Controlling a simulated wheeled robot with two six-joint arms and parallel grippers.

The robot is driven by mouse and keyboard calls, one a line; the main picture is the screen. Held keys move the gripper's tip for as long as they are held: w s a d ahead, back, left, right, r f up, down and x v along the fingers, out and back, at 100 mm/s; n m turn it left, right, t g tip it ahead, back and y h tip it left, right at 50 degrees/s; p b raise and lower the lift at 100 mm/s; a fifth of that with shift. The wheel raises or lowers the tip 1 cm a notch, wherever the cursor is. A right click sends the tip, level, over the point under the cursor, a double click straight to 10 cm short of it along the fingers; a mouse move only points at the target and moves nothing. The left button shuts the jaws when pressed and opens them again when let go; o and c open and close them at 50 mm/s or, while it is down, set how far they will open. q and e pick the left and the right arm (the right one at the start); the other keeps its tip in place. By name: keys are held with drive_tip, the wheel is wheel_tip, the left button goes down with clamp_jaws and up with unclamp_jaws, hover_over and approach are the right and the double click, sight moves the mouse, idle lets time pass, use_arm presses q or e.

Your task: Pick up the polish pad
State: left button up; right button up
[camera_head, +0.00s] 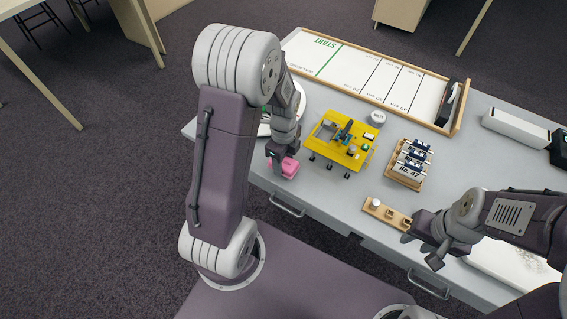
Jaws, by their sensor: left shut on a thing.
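The polish pad (284,169) looks like a small pink block at the table's near left edge. My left gripper (279,158) points down and is shut on the pad, its fingers partly hiding the top. I cannot tell whether the pad touches the table or is slightly above it. My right gripper (421,252) is at the right, over the near edge of the table, with its fingers spread apart and nothing between them.
A yellow wheeled board (325,153) with parts stands right of the pad. A wooden rack of numbered cars (422,184) and a wooden strip with small pieces (372,212) lie further right. A white START track (365,72) lies behind. A round white tin (378,116) stands near it.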

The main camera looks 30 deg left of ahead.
sight(286, 163)
use_arm(q)
drive_tip(key=r, duration=0.1)
drive_tip(key=d+r, duration=0.1)
drive_tip(key=r, duration=0.1)
drive_tip(key=shift+s+r+p, duration=0.15)
drive_tip(key=shift+r+p, duration=0.05)
drive_tip(key=shift+p, duration=0.15)
drive_tip(key=s+d+r, duration=0.2)
drive_tip(key=d+r, duration=0.1)
drive_tip(key=d, duration=0.2)
drive_tip(key=s+d+r+p, duration=0.1)
drive_tip(key=s+d+r, duration=0.1)
drive_tip(key=d, duration=0.3)
drive_tip(key=shift+r, duration=0.55)
drive_tip(key=o, duration=0.5)
drive_tip(key=c, duration=0.3)
drive_tip(key=shift+w, duration=0.1)
